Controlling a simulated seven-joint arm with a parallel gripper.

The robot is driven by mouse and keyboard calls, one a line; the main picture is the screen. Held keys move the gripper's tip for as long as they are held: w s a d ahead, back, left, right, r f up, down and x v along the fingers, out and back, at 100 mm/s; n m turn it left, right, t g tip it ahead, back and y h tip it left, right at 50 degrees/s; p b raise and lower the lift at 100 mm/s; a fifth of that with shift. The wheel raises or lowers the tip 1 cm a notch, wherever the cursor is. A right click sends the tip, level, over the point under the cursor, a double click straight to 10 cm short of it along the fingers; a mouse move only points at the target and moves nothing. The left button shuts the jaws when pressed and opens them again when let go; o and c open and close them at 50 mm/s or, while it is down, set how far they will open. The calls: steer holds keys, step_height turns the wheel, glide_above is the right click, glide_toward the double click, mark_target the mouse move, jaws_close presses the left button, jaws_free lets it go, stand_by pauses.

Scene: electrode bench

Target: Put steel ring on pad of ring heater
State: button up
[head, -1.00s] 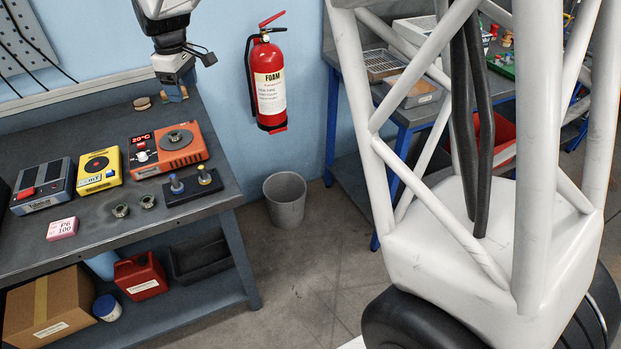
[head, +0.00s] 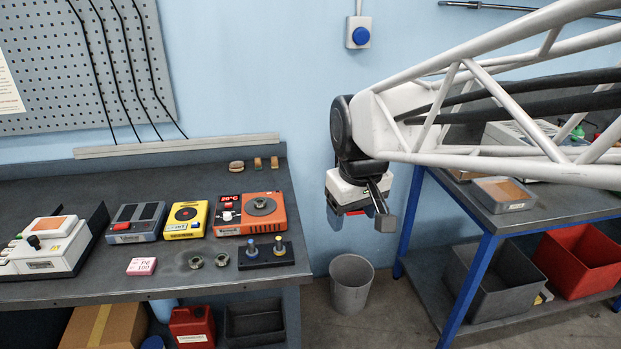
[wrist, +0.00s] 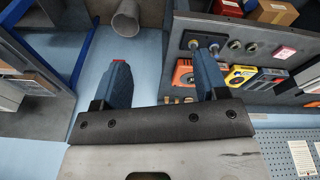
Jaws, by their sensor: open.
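The orange ring heater (head: 275,222) stands on the left bench, with a red "20°C" display and a dark round pad (head: 262,205) on top. Two small metal rings, a left one (head: 195,262) and a right one (head: 221,261), lie on the bench in front of it; I cannot tell which is the steel ring. My gripper (head: 350,216) hangs right of the bench, apart from heater and rings. In the wrist view its jaws (wrist: 164,78) are apart with nothing between them. The heater (wrist: 183,74) shows there beside one finger, partly covered by it.
A dark stand with blue and yellow knobs (head: 266,255) is right of the rings. A yellow device (head: 187,219), a grey device (head: 136,222) and a pink box (head: 141,266) stand left. A grey bin (head: 352,284) is on the floor between the benches.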

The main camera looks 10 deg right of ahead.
steer(key=s+d+f+m, duration=0.1)
steer(key=s+f, duration=0.1)
steer(key=s, duration=0.4)
steer(key=s+d+f+m, duration=0.1)
steer(key=s+f+m, duration=0.1)
steer(key=s, duration=0.5)
steer(key=shift+d+t, duration=0.25)
steer(key=shift+t, duration=0.05)
